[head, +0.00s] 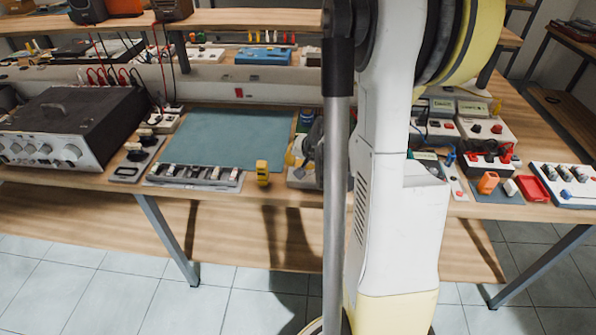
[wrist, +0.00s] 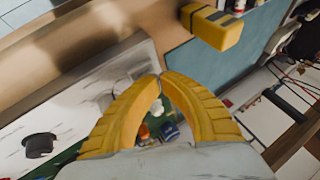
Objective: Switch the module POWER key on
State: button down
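My gripper (wrist: 160,77) has yellow curved fingers whose tips meet in the wrist view. In the head view my gripper (head: 293,157) is partly hidden behind my arm, at the bench's front edge. Below it is a pale module (head: 299,176), mostly hidden. In the wrist view the pale module panel (wrist: 75,108) carries a black knob (wrist: 39,145). A small white knob or cap (wrist: 156,106), an orange part (wrist: 144,131) and a blue part (wrist: 169,131) show between the fingers. No POWER label is readable, and I cannot tell which part is the key or whether the fingers touch anything.
A yellow block-like device (head: 262,171) stands beside the module and also shows in the wrist view (wrist: 222,27). A teal mat (head: 235,138) lies behind a row of switches (head: 195,175). Other modules (head: 487,130) crowd the bench at right. Bare mat offers free room.

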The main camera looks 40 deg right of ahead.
jog(key=shift+f, duration=0.15)
jog(key=shift+f+b, duration=0.35)
jog(key=shift+b, duration=0.2)
jog(key=shift+r, duration=0.15)
jog(key=shift+r+p, duration=0.35)
jog(key=shift+r, duration=0.1)
notch_tip(320, 180, up, 6)
jog(key=p, duration=0.4)
jog(key=shift+p, duration=0.3)
